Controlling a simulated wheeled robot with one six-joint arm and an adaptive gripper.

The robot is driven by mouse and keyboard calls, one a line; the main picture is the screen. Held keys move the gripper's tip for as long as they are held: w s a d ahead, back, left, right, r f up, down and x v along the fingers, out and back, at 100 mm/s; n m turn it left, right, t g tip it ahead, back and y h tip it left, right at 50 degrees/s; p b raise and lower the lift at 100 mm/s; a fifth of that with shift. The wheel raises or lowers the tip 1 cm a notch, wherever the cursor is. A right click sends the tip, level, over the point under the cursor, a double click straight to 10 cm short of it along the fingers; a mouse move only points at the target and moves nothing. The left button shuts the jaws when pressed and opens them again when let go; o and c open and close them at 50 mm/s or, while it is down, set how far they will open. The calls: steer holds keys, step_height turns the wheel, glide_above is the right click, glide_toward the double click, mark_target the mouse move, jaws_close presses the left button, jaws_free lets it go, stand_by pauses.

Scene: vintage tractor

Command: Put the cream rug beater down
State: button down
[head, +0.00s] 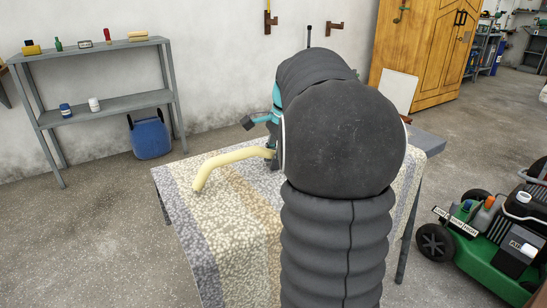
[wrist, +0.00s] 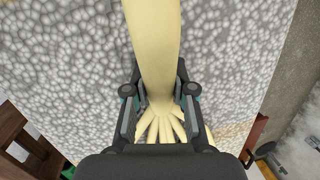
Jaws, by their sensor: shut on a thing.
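The cream rug beater (head: 228,160) is a pale yellow, bent, thick shape at the left of my arm in the head view. In the wrist view its smooth shaft (wrist: 153,40) runs up out of the picture, and several ribs fan out near the gripper's base. My gripper (wrist: 159,96) is shut on it, with one finger on each side. In the head view my arm hides most of the gripper and part of the beater. The beater is over a table covered with a speckled cloth (head: 240,235); I cannot tell whether it touches the cloth.
The cloth around the beater looks bare. A grey shelf (head: 110,103) with small bottles and boxes stands at the back left, a blue container (head: 150,138) beside it. A green machine (head: 490,255) is at the right. A wooden cabinet (head: 425,50) stands behind.

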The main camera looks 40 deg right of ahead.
steer(key=shift+s+f, duration=0.1)
steer(key=shift+f, duration=0.5)
steer(key=c, duration=1)
jaws_free()
steer(key=shift+f, duration=0.15)
steer(key=shift+o, duration=0.2)
steer(key=shift+r, duration=0.25)
steer(key=shift+r, duration=0.2)
steer(key=p+v, duration=0.1)
steer(key=v, duration=1.1)
steer(key=shift+r+p, duration=0.35)
steer(key=shift+r, duration=0.1)
